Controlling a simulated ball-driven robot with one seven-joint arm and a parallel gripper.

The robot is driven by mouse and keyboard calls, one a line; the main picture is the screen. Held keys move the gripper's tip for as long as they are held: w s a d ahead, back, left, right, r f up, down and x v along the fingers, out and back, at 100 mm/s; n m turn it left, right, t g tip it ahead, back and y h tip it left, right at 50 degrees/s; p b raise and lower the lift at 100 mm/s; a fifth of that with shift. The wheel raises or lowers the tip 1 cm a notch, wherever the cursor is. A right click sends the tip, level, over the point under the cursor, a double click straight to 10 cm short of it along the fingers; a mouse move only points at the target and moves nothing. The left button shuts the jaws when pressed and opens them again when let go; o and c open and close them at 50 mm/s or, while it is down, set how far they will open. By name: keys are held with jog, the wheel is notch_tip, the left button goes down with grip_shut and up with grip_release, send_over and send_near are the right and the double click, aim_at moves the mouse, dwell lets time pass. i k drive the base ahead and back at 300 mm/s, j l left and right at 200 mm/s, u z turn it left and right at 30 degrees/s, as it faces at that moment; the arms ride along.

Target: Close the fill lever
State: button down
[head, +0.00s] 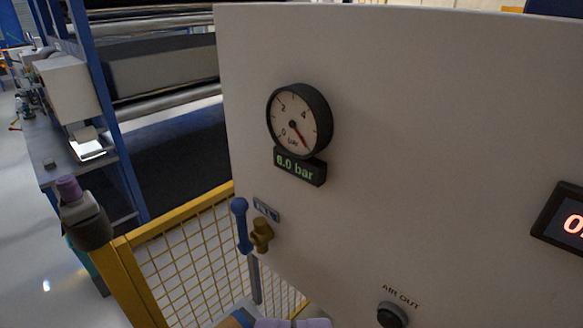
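The fill lever (241,226) has a blue handle with a round knob at its top. It stands nearly upright at the left edge of the pale panel (430,130), just left of a brass valve body (261,236). A small blue label (266,210), too small to read surely, is above the valve. A grey pipe or rod (254,280) runs down below the handle. Purple tips that look like my gripper (293,323) show at the bottom edge, below the lever and apart from it. Most of the gripper is cut off, so its opening is unclear.
A round gauge (297,119) sits above a display (300,167) reading about 6.0 bar. An AIR OUT knob (391,315) is low on the panel; a red-digit display (565,220) is right. A yellow mesh fence (195,250) stands left, near a purple-topped dark part (88,219).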

aim_at(239, 206)
jog(key=i+j, duration=0.1)
jog(key=j, duration=0.9)
jog(key=i+j+u, duration=0.1)
jog(key=j, duration=0.35)
jog(key=i+j, duration=0.1)
jog(key=j, duration=0.4)
jog(key=i+u, duration=0.15)
jog(key=i, duration=0.85)
jog(key=i+l, duration=0.15)
